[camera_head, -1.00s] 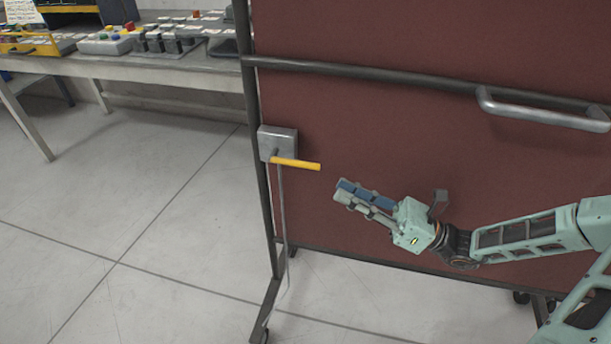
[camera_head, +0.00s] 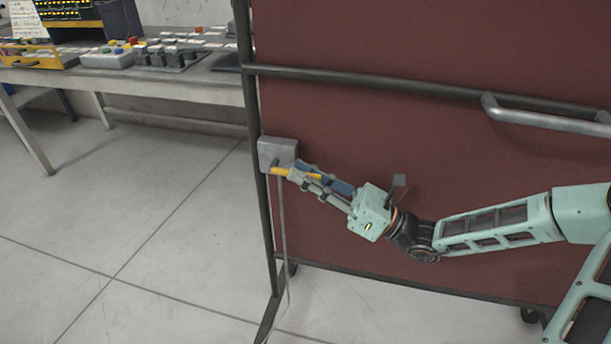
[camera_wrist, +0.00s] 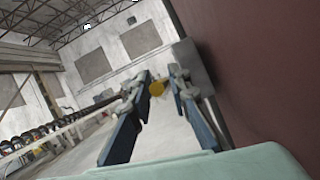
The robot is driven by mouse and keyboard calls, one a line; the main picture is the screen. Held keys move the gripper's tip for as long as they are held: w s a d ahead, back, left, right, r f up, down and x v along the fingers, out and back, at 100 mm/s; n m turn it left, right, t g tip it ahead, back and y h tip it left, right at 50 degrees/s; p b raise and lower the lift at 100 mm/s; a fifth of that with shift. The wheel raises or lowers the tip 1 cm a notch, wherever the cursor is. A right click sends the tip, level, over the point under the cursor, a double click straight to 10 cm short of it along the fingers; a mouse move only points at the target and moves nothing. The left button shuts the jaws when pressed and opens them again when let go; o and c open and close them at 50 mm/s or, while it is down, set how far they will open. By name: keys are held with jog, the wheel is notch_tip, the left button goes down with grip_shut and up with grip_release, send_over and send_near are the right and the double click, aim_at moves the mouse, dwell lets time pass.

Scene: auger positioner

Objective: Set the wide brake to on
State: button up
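The brake is a grey box (camera_head: 279,151) on the left edge of a dark red panel, with a yellow lever (camera_head: 280,171) pointing right, about level. In the wrist view the lever's yellow end (camera_wrist: 156,88) shows between the fingertips, and the grey box (camera_wrist: 192,62) is at upper right. My gripper (camera_head: 296,174) has reached the lever from the right, its fingers overlapping the lever in the head view. In the wrist view the two blue fingers (camera_wrist: 155,88) stand apart with a gap around the lever. Whether either finger touches it cannot be told.
The red panel (camera_head: 400,130) stands close beside my gripper, in a dark frame with a horizontal rail (camera_head: 370,80) and a grey handle (camera_head: 545,118). A thin rod or cable hangs below the box. A bench (camera_head: 190,88) with button boxes stands behind at left. The floor at left is clear.

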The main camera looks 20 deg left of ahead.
grip_shut()
